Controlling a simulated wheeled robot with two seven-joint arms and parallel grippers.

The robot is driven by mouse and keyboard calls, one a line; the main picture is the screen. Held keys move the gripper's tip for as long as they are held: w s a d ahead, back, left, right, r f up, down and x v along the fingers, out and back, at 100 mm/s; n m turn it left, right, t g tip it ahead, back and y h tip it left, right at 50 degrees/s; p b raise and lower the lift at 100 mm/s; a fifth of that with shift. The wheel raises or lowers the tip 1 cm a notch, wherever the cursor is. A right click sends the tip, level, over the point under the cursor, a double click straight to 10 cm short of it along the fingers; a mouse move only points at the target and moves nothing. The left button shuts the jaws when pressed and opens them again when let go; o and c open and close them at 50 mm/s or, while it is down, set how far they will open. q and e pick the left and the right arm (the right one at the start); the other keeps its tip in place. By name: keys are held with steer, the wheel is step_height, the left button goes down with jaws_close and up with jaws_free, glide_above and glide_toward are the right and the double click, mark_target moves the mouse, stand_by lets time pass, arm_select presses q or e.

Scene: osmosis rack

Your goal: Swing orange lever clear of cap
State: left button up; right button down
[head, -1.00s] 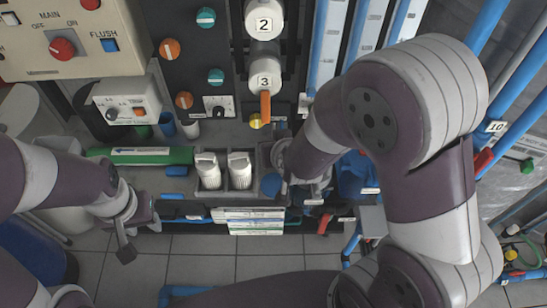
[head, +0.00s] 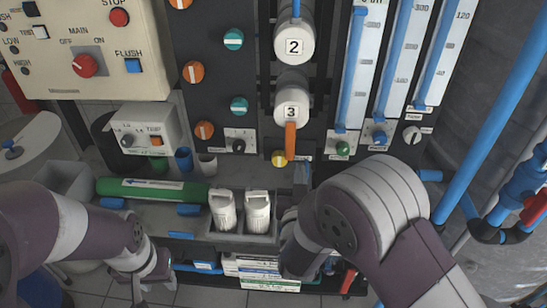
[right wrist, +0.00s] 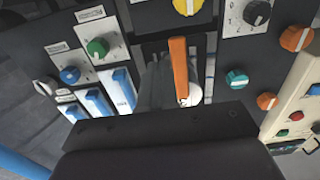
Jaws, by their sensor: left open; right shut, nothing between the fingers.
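The orange lever (head: 290,138) hangs straight down in front of the white cap labelled 3 (head: 291,108), overlapping its lower part. In the right wrist view the orange lever (right wrist: 179,68) stands across the middle of the picture, with part of the white cap (right wrist: 192,95) beside its end. My right gripper (head: 301,172) is shut and empty, just below the lever; a small gap seems to separate them, but contact cannot be judged. A dark block of my own gripper covers the bottom of the wrist view. My left gripper (head: 143,288) is open and empty at lower left, far from the lever.
A yellow knob (head: 279,158) sits just below the lever's tip. A cap labelled 2 (head: 294,46) is above. Blue flow meters (head: 352,70) stand to the right, orange and teal knobs to the left. Two white cartridges (head: 257,212) stand in a tray below.

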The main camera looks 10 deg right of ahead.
mark_target(290, 159)
steer(key=w, duration=0.1)
steer(key=w+a+b, duration=0.1)
steer(key=w, duration=0.1)
steer(key=w+f, duration=0.1)
steer(key=w, duration=0.1)
steer(key=shift+w+a, duration=0.15)
steer(key=shift+w, duration=0.1)
steer(key=shift+w+a+r+p, duration=0.15)
steer(key=shift+a+r, duration=0.2)
steer(key=shift+a, duration=0.3)
steer(key=shift+w+a+r+p, duration=0.1)
steer(key=shift+a+r+p, duration=0.2)
steer(key=shift+a, duration=0.35)
steer(key=shift+w+a+r+p, duration=0.15)
steer(key=shift+a+r, duration=0.25)
steer(key=shift+a, duration=0.25)
steer(key=shift+s, duration=0.1)
